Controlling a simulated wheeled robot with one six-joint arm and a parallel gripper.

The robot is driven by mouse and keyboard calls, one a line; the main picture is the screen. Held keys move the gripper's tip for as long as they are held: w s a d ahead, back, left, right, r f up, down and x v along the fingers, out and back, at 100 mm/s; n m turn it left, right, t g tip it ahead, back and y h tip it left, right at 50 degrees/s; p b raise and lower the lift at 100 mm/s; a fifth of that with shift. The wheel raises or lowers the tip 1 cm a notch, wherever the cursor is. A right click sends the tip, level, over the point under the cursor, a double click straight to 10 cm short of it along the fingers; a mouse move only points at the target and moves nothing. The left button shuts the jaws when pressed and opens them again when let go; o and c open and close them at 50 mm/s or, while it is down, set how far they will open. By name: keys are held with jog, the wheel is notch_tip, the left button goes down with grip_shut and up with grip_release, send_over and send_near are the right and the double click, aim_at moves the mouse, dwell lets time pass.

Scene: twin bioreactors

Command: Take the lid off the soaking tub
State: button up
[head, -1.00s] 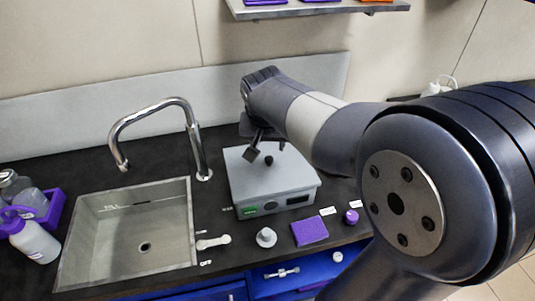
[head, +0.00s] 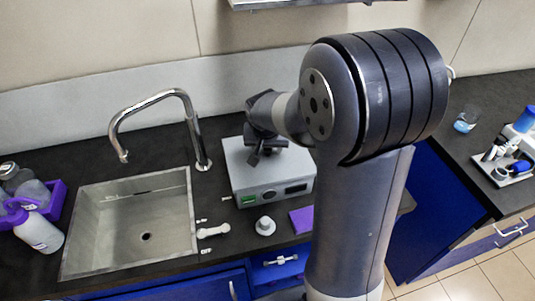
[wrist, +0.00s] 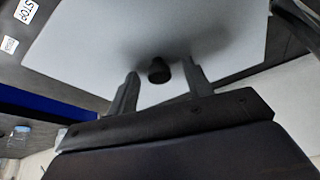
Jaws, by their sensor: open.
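The soaking tub (head: 262,196) is a grey box on the dark counter, right of the sink, with a green display on its front. Its flat pale grey lid (head: 236,160) is on top; the lid also fills much of the wrist view (wrist: 90,45). A black knob (wrist: 158,70) stands on the lid. My gripper (head: 265,157) is over the lid and hides the knob in the head view. In the wrist view the open fingers (wrist: 161,75) are on either side of the knob, with gaps; how far down they reach is unclear.
The sink (head: 92,248) with its tall faucet (head: 188,108) is left of the tub. A white stopper-like piece (head: 265,226) and a purple pad (head: 301,220) lie in front. Bottles stand at far left. My arm hides the counter to the right.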

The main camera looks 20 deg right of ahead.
jog(key=shift+c, duration=0.2)
grip_shut()
dwell(0.3)
jog(key=shift+r, duration=0.15)
